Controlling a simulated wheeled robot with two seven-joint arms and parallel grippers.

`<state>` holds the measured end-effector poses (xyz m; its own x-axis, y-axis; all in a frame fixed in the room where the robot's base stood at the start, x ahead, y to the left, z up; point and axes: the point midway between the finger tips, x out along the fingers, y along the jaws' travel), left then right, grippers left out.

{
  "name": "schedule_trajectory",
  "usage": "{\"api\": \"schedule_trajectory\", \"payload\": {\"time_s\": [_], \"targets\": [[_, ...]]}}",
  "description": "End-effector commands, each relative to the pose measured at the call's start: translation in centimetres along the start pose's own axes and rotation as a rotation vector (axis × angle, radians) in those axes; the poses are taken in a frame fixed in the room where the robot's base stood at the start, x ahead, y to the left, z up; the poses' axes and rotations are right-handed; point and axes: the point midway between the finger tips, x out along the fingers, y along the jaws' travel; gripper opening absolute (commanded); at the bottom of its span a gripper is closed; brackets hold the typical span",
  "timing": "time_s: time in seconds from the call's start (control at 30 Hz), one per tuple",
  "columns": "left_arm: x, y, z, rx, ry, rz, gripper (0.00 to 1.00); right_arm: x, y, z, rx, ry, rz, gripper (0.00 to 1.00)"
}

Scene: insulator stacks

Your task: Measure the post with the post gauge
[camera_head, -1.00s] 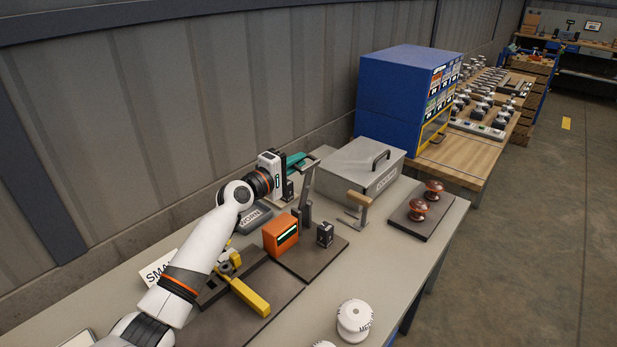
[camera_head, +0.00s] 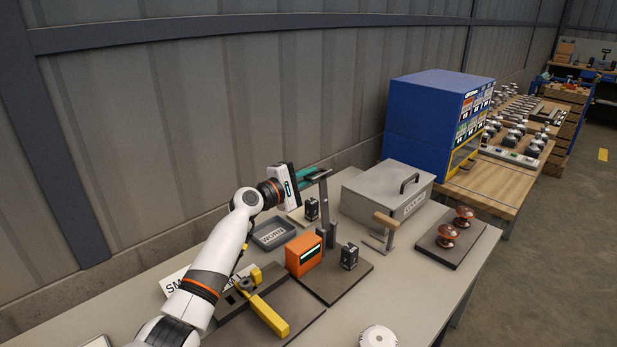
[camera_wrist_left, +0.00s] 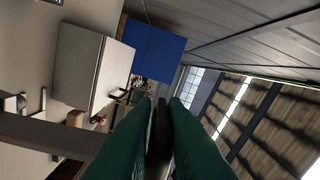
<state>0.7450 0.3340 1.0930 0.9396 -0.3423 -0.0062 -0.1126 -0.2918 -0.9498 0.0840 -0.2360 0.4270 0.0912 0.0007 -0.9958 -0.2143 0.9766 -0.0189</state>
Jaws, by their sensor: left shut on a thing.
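What looks like the post gauge is an orange box with a lit display (camera_head: 304,254) beside a grey upright (camera_head: 329,210) on a dark plate. My left gripper (camera_head: 312,173) has teal fingers and is at the top of the upright. In the left wrist view, the fingers (camera_wrist_left: 160,125) are closed on a dark, narrow piece, mostly hidden between them. A dark bar (camera_wrist_left: 45,135) runs from there toward the left. Small black blocks stand behind the upright (camera_head: 312,209) and on the plate (camera_head: 349,257). I cannot tell which thing is the post. My right gripper is not in view.
A grey lidded box (camera_head: 385,195) and wooden-handled tool (camera_head: 386,222) stand to the right. Brown insulators (camera_head: 446,236) sit on a dark plate beyond. A grey labelled tray (camera_head: 273,233) is behind; a yellow tool (camera_head: 268,315) and white insulator (camera_head: 377,337) are in front.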

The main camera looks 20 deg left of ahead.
Motion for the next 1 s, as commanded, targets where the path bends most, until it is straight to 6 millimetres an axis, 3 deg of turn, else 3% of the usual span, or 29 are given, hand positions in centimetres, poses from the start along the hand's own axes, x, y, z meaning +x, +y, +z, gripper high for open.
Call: {"api": "schedule_trajectory", "payload": {"time_s": [0.1, 0.13, 0.27, 0.67, 1.0], "targets": [[0.1, -0.2, -0.2, -0.002, 0.003, -0.003, 0.0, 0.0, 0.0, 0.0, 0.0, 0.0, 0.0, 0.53], [0.1, -0.2, -0.2, -0.001, 0.003, -0.003, 0.14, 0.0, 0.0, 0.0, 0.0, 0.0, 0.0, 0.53], [0.1, -0.2, -0.1, 0.0, 0.003, -0.003, 0.32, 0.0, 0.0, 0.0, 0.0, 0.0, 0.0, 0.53], [-1.0, 0.0, 0.0, 0.002, 0.0, -0.001, 0.32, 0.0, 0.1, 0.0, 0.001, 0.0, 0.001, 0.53], [-7.8, 0.2, 0.0, 0.004, 0.0, 0.0, 0.32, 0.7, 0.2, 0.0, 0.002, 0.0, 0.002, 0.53]]}}
